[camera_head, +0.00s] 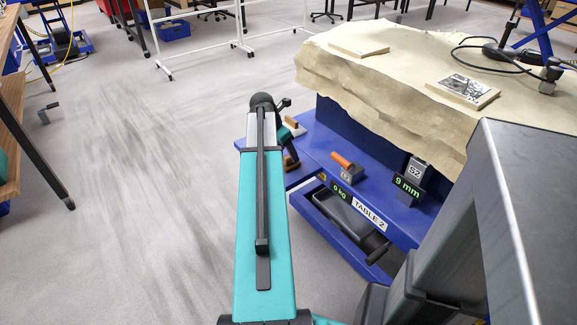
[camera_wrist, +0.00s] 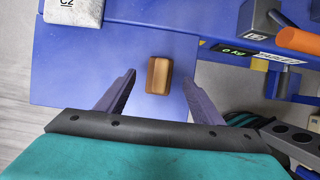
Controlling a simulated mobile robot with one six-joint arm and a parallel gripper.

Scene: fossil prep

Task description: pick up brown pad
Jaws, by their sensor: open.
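The brown pad (camera_wrist: 159,76) is a small wooden block with a raised lengthwise strip. It lies on a blue shelf (camera_wrist: 100,55) in the wrist view. My gripper (camera_wrist: 158,78) is open, with its two dark fingers spread to the left and right of the pad in the picture. The fingers do not appear to touch it, and their height above the shelf is hard to tell.
A pale block marked C2 (camera_wrist: 74,10) sits on the shelf, upper left. A grey block with an orange handle (camera_wrist: 298,40) stands to the right, near a "0 kg" display (camera_wrist: 238,51). A draped table (camera_head: 400,70) rises beside the shelf. Open floor (camera_head: 130,170) lies left.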

